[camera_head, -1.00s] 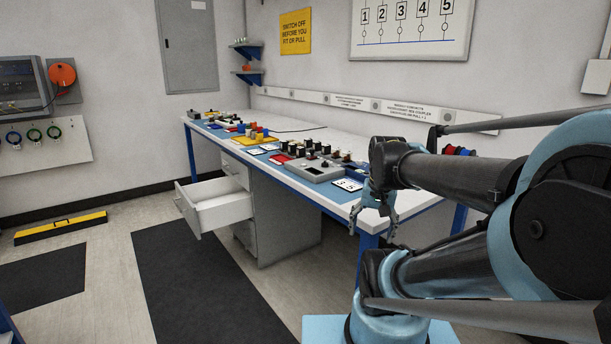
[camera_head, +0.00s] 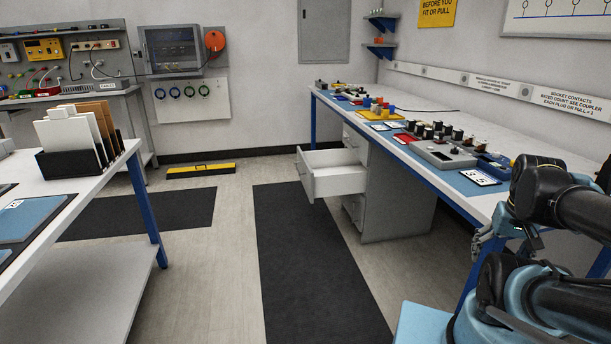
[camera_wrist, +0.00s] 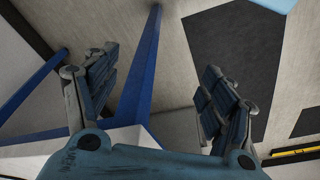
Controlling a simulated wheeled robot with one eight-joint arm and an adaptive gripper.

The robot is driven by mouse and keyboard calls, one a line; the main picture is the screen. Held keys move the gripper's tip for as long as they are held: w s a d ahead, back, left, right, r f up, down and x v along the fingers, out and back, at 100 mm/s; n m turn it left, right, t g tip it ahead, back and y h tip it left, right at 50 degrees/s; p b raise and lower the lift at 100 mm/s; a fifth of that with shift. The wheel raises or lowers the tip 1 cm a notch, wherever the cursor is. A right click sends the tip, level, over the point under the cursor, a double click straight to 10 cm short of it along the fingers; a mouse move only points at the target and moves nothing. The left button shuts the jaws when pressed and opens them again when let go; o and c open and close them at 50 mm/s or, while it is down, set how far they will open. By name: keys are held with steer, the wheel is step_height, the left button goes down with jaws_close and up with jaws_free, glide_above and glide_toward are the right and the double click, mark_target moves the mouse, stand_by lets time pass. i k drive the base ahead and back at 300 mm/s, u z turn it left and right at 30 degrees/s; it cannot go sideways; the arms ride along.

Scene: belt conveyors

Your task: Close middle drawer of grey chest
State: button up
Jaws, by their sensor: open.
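The grey chest (camera_head: 395,205) stands under the right-hand workbench. Its middle drawer (camera_head: 334,181) is pulled far out to the left, with its white inside showing. The drawers above and below it look shut. My gripper (camera_head: 508,243) is at the right, beside the bench's near edge, well apart from the drawer. In the wrist view my gripper (camera_wrist: 160,90) has its two fingers spread wide with nothing between them; a blue bench leg (camera_wrist: 143,75) shows behind. The drawer is not clearly visible in the wrist view.
The workbench (camera_head: 440,178) carries switches, blocks and mats. A second table (camera_head: 80,200) with a board rack stands at the left. A black floor mat (camera_head: 310,265) lies in the open aisle before the chest. A yellow floor bar (camera_head: 200,170) lies farther back.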

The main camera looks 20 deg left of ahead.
mark_target(327, 173)
steer(key=u, duration=0.55)
steer(key=k, duration=1.2)
steer(key=u, duration=1.3)
steer(key=i, duration=2.55)
steer(key=z, duration=0.75)
steer(key=i, duration=0.9)
steer(key=z, duration=0.85)
steer(key=i, duration=0.4)
steer(key=z, duration=0.2)
